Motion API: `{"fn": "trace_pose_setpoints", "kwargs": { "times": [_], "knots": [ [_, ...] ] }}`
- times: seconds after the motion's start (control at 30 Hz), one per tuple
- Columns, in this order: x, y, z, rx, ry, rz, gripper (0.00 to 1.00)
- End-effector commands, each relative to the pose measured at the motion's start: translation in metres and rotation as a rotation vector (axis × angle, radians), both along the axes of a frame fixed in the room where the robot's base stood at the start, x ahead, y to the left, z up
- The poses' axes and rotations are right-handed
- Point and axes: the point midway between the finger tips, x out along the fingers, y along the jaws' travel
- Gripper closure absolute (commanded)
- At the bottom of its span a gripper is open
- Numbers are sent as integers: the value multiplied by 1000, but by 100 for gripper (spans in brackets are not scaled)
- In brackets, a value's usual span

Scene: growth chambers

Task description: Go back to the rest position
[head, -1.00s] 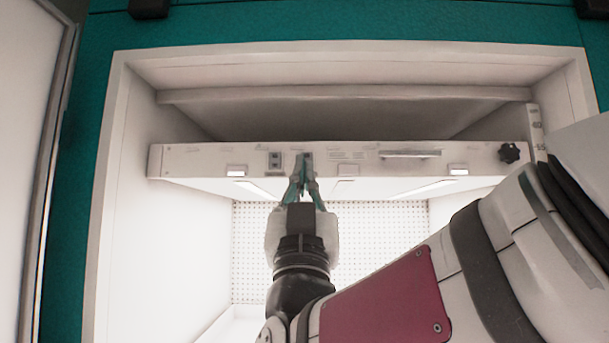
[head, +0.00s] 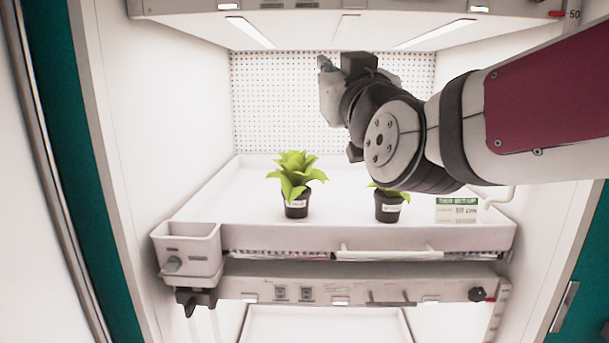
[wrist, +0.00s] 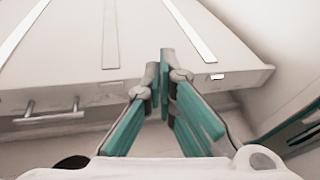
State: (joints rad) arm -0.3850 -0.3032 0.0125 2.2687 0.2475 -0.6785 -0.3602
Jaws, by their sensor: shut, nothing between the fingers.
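My gripper (wrist: 159,75) shows in the wrist view with its teal fingers closed together and nothing between them. The fingertips lie in front of the underside of a white light panel (wrist: 110,40). In the head view my gripper (head: 325,65) is small and partly hidden by my own wrist. It is inside the chamber opening, above the tray and below the upper light panel (head: 300,30).
A white tray (head: 240,240) holds two potted plants, one on the left (head: 296,190) and one on the right (head: 389,206), partly covered by my arm. A grey box (head: 187,250) hangs at the tray's front left corner. Another panel (head: 350,288) lies below.

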Motion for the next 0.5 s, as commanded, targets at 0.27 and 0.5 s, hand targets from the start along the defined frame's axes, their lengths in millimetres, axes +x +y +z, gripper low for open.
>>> {"fn": "trace_pose_setpoints", "kwargs": {
  "times": [0.27, 0.5],
  "knots": [
    [-38, -51, -100, -63, 465, -7, 100],
    [-114, -103, -190, -74, 889, -92, 100]
  ]
}}
